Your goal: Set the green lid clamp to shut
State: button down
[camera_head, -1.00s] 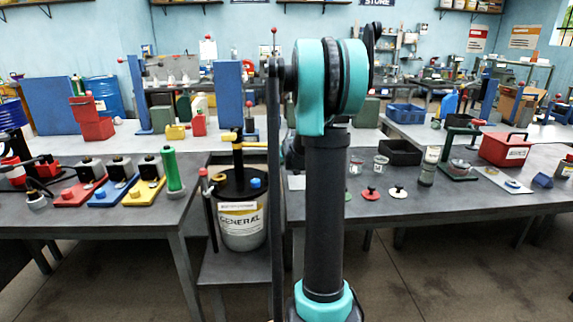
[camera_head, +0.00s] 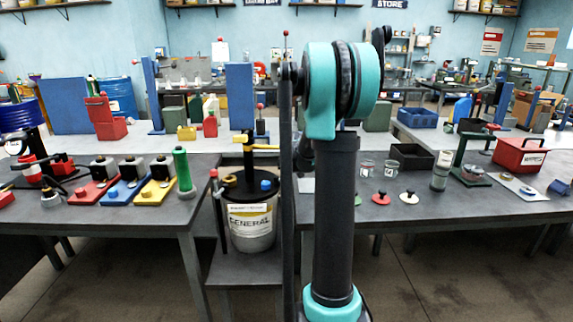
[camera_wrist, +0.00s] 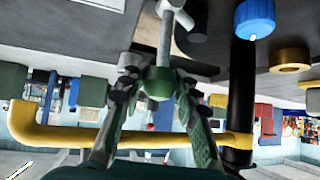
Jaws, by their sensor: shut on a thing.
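The green lid clamp (camera_wrist: 158,84) shows in the wrist view as a round green knob, with a pale grey lever (camera_wrist: 166,38) running from it toward the top of the picture. My gripper (camera_wrist: 157,92) has one finger on each side of the green knob and is shut on it. The black drum lid (camera_head: 240,190) sits on the pale "GENERAL" drum (camera_head: 250,230) in the head view. There my own arm hides the gripper and the clamp, so the clamp's exact angle cannot be told.
A blue cap (camera_wrist: 254,18) and a brass ring (camera_wrist: 290,60) are near the gripper. A black post (camera_wrist: 241,90) and a yellow pipe (camera_wrist: 60,136) pass close to the fingers. Benches with fittings (camera_head: 120,230) stand on both sides of the drum.

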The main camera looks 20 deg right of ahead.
jog(key=c, duration=1.1)
grip_release()
jog(key=shift+a, duration=0.2)
jog(key=shift+s+r, duration=0.1)
jog(key=v, duration=1.1)
jog(key=shift+s+r, duration=0.25)
jog(key=shift+s, duration=0.1)
jog(key=s+a+f+g, duration=0.2)
jog(key=s+a+f, duration=0.2)
jog(key=s+f, duration=0.3)
jog(key=s+a+f+g, duration=0.2)
jog(key=s+a+f, duration=0.2)
jog(key=s, duration=1)
jog(key=s+a+f+n+g, duration=0.1)
jog(key=s+a+f, duration=0.3)
jog(key=s+f, duration=0.6)
jog(key=shift+s+a+g+y, duration=0.3)
jog(key=shift+s+a+g, duration=0.1)
jog(key=shift+g, duration=0.1)
